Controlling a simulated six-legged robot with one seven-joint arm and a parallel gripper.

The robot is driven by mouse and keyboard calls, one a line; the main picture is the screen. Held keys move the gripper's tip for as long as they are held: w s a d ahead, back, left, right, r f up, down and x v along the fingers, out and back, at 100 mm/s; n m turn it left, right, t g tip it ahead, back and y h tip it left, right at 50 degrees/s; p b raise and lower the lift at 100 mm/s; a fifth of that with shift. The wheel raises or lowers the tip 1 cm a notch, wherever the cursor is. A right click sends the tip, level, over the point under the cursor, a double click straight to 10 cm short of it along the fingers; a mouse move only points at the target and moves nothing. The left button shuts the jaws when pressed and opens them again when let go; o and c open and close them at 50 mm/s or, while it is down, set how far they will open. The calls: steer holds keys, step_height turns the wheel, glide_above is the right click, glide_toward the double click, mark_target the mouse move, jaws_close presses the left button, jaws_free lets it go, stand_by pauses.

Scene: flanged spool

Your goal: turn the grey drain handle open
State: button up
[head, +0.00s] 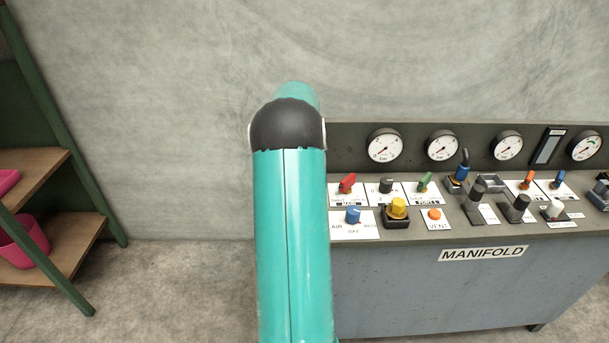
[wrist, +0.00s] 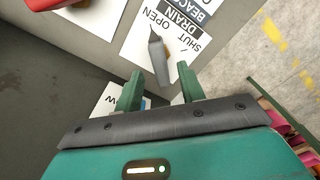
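The grey drain handle (wrist: 156,52) shows in the wrist view on a white plate marked DRAIN, SHUT and OPEN. It is a short dark-grey lever with a tan part beside it. My gripper (wrist: 159,76) is open, its two green fingers apart. The lever's lower end lies in line with the gap between the fingertips. I cannot tell whether either finger touches it. In the head view my own arm covers part of the bench, and I cannot pick out the handle or gripper there.
The manifold bench (head: 450,285) carries several knobs and levers, including a red one (head: 347,184) and a yellow one (head: 397,209). Gauges (head: 385,146) stand along its back. A red part (wrist: 48,4) is near the wrist view's top left. A shelf (head: 45,170) with pink bins stands left.

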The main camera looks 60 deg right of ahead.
step_height(320, 180, up, 10)
steer(key=shift+r, duration=0.2)
stand_by(0.5)
